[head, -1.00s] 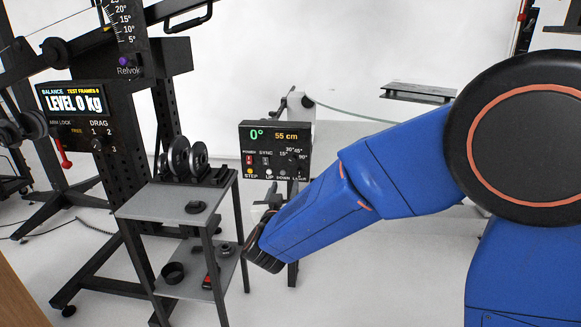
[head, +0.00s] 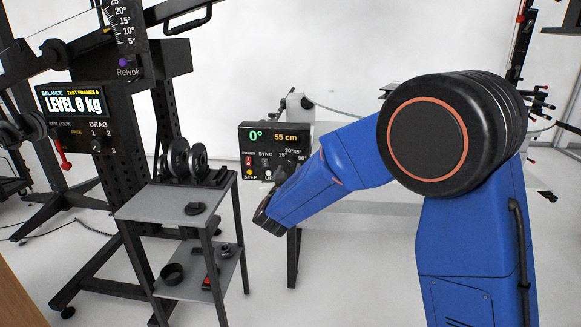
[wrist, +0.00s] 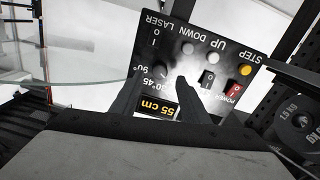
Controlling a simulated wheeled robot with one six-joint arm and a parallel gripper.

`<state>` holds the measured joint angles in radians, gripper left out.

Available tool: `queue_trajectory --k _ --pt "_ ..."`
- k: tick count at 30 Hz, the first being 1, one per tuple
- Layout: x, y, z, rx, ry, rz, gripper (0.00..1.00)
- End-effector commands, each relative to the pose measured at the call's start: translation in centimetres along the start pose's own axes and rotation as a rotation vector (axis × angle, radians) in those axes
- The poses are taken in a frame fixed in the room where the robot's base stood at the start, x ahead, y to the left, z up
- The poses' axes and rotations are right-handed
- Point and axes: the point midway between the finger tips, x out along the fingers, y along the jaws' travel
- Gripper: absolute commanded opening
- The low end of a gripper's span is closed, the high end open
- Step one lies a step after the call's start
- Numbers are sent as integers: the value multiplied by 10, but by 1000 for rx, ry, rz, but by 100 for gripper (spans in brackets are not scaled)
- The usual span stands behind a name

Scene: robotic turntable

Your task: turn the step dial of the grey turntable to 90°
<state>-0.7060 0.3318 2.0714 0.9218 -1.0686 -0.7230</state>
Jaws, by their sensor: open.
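The turntable's black control box (head: 262,131) stands behind the small shelf stand in the head view, its display (head: 270,136) reading 0° and 55 cm. In the wrist view the box (wrist: 222,52) appears upside down. The step dial (wrist: 159,71) is small and dark, beside the printed 90°, 45 and 30° marks. My gripper (wrist: 160,77) is open, its two dark fingers pointing at the panel on either side of the dial; contact cannot be told. In the head view my gripper (head: 277,178) covers the lower right of the box, partly hiding the dial and the lower buttons.
A shelf stand (head: 150,209) with weight discs (head: 178,158) is left of the box. A balance rig (head: 75,112) stands farther left. A glass disc edge (head: 350,111) lies behind my arm. The wrist view shows a weight plate (wrist: 297,125) at the right.

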Motion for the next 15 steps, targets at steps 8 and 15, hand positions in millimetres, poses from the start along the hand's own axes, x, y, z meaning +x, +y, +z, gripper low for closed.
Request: queue_trajectory --k 8,15 --pt "35 0 0 0 0 0 42" --pt "42 0 1 -1 -1 -1 42"
